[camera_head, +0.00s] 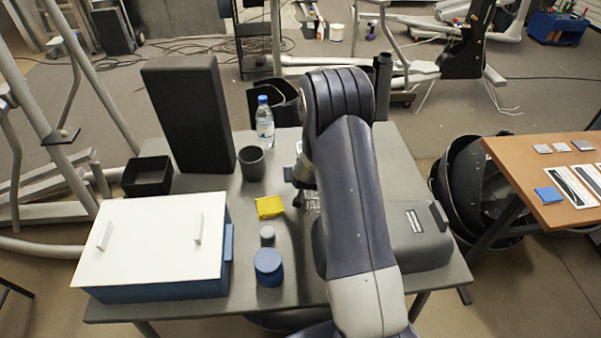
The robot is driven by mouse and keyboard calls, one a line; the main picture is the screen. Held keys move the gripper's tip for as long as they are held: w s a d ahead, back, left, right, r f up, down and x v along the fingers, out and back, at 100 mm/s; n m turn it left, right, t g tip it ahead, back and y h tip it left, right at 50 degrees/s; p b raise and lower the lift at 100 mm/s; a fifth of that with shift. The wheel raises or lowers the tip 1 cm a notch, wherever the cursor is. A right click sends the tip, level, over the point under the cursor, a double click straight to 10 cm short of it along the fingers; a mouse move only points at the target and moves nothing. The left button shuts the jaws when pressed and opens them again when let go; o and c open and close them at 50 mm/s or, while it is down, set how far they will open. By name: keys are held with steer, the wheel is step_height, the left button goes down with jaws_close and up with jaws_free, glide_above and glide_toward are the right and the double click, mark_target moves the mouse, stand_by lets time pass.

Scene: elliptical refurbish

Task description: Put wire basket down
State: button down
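A small part of a pale wire or clear object, probably the wire basket (313,203), shows just left of my arm, at the middle of the grey table (205,184). My arm covers most of it. My gripper (299,196) is at the left side of the arm, directly above or at this object. Its fingers are mostly hidden and small, so I cannot tell whether they are open or shut, or whether they touch the object.
Left of my gripper are a yellow block (270,207), a dark cup (251,163), a water bottle (265,124), a blue round container (268,267) and a small grey cylinder (267,235). A white-lidded blue box (155,245), tall black block (188,112), black bin (147,176) and grey case (418,240) flank them.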

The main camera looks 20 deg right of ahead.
steer(key=shift+f, duration=0.2)
steer(key=shift+f+b, duration=0.1)
steer(key=shift+b, duration=0.2)
steer(key=c, duration=1.6)
jaws_free()
steer(key=shift+c, duration=0.2)
